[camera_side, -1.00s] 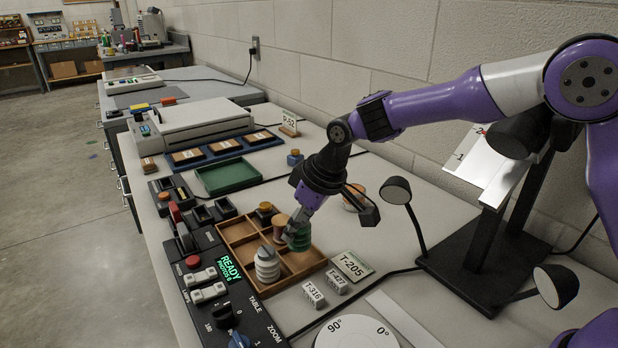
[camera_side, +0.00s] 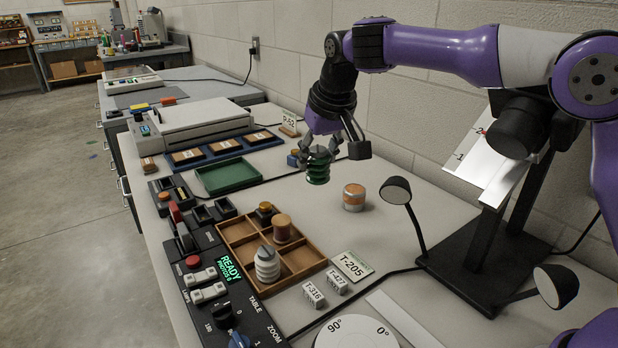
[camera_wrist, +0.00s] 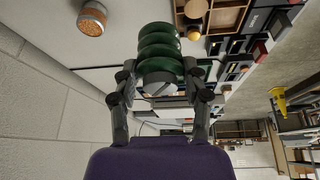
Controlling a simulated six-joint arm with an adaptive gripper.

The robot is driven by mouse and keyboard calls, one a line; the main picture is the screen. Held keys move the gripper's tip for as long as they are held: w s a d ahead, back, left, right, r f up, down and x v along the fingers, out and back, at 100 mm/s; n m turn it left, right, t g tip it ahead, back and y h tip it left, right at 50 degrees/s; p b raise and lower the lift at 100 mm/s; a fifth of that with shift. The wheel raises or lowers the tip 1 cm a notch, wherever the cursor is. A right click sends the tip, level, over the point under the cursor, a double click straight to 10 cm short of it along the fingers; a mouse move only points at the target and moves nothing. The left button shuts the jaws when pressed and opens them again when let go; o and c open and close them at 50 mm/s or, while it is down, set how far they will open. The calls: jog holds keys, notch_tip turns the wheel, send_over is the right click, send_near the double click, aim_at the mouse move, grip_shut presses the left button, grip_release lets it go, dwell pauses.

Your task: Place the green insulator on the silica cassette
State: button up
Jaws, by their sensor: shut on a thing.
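My gripper (camera_side: 318,153) is shut on the green insulator (camera_side: 318,174), a ribbed dark-green piece. It holds the insulator in the air above the back of the bench. In the wrist view the insulator (camera_wrist: 158,45) sits between the two fingers of my gripper (camera_wrist: 160,78). A round container with an orange band and pale rim (camera_side: 354,198), which looks like the silica cassette, stands on the bench to the right of and below the insulator in the side view. Its orange granular face (camera_wrist: 92,18) shows in the wrist view, apart from the insulator.
A wooden compartment tray (camera_side: 303,268) holds a white insulator (camera_side: 266,265), a brown one (camera_side: 282,228) and an amber-topped piece (camera_side: 265,210). A green tray (camera_side: 228,176) stands left. Lamps (camera_side: 397,190) and a black stand (camera_side: 480,270) are at right. Bench around the round container is clear.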

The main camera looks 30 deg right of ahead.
jog(key=w+d+m, duration=0.2)
jog(key=d, duration=0.3)
send_over(355, 189)
jog(key=shift+h, duration=0.3)
notch_tip(355, 189, down, 6)
jog(key=shift+a+r, duration=0.1)
jog(key=shift+a, duration=0.05)
jog(key=shift+d+f, duration=0.2)
jog(key=shift+f, duration=1.9)
jog(key=shift+f, duration=0.15)
jog(key=o, duration=1.2)
